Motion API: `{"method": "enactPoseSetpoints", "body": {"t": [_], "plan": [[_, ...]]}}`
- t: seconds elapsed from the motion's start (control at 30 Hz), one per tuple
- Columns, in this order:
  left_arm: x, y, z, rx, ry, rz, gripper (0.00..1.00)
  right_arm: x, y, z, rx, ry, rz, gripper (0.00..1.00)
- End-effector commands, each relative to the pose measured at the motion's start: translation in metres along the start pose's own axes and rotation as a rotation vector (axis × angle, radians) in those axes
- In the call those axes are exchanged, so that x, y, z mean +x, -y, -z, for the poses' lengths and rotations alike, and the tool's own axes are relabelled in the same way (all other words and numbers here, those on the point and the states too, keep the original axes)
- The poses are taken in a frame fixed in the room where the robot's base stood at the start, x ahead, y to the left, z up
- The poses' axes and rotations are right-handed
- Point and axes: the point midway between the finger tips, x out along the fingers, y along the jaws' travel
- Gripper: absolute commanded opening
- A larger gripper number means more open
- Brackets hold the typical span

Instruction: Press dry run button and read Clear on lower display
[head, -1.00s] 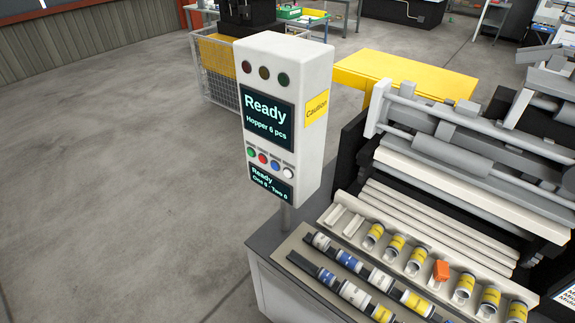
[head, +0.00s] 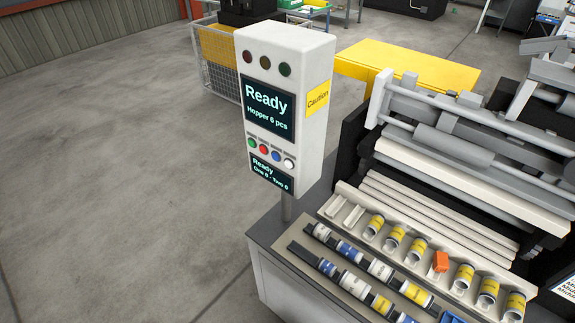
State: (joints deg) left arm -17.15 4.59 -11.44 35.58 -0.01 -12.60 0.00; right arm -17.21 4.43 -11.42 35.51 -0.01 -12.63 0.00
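A white control box (head: 285,110) stands on a post at the left corner of the machine. Its upper display (head: 268,107) reads "Ready" and "Hopper 6 pcs". Its lower display (head: 271,174) reads "Ready" and "One 0 - Two 0". Between the displays is a row of buttons: a green button (head: 252,143), a red button (head: 264,148), a blue button (head: 276,155) and a white button (head: 289,162). The small labels above the buttons are too small to read. Three lamps on top look dark. Neither gripper is in view.
The gantry loader (head: 470,150) stands right of the box. A tray (head: 350,196) holds several yellow-labelled cylinders and an orange piece (head: 441,262). Rails (head: 300,250) in front carry several labelled cylinders. A yellow Caution sign (head: 318,99) is on the box's side. The floor at left is clear.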

Motion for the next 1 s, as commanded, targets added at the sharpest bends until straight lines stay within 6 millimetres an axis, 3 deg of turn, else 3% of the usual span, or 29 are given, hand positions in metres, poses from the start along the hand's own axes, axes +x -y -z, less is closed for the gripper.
{"method": "enactPoseSetpoints", "body": {"t": [0.7, 1.0], "plan": [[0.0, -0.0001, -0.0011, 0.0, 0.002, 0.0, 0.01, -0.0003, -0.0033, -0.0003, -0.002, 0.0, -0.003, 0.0], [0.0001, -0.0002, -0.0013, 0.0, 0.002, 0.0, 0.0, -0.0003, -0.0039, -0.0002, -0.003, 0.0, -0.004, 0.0]]}}
